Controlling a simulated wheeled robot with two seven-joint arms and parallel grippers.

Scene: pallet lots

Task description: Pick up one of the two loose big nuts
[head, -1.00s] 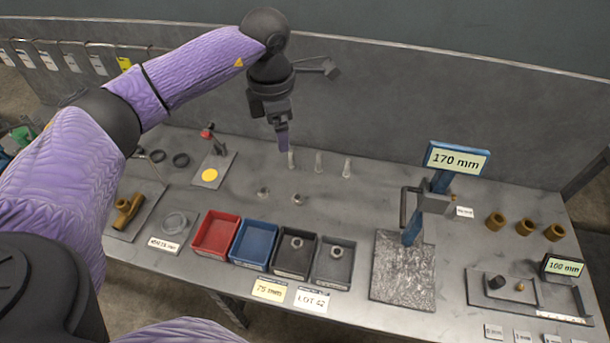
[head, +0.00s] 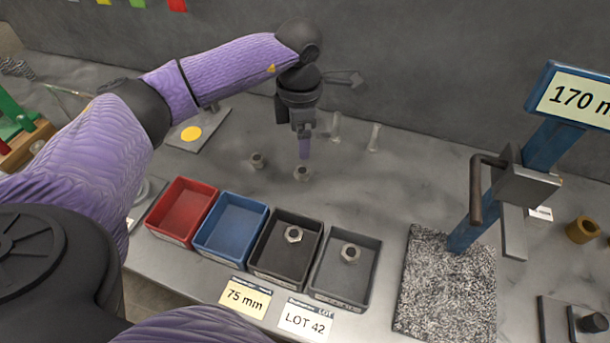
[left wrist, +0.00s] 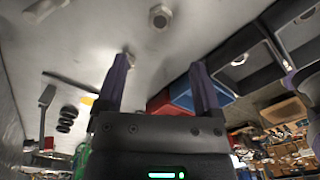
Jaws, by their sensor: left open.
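Two loose big nuts stand on the grey table behind the bins: one nut (head: 257,160) to the left, the other nut (head: 301,173) to the right. My left gripper (head: 304,153) points down just above the right nut, apart from it as far as I can tell. In the left wrist view my left gripper (left wrist: 160,62) is open with nothing between its fingers. One nut (left wrist: 160,16) shows whole beyond the fingertips; the other (left wrist: 128,55) is partly hidden by a finger. My right gripper is not in view.
A red bin (head: 182,207), a blue bin (head: 230,224), a black bin (head: 262,262) and a dark grey bin (head: 338,297) line the front; the last two each hold a nut. Upright pegs (head: 374,137) stand behind. A blue 170 mm stand (head: 548,147) is at right.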

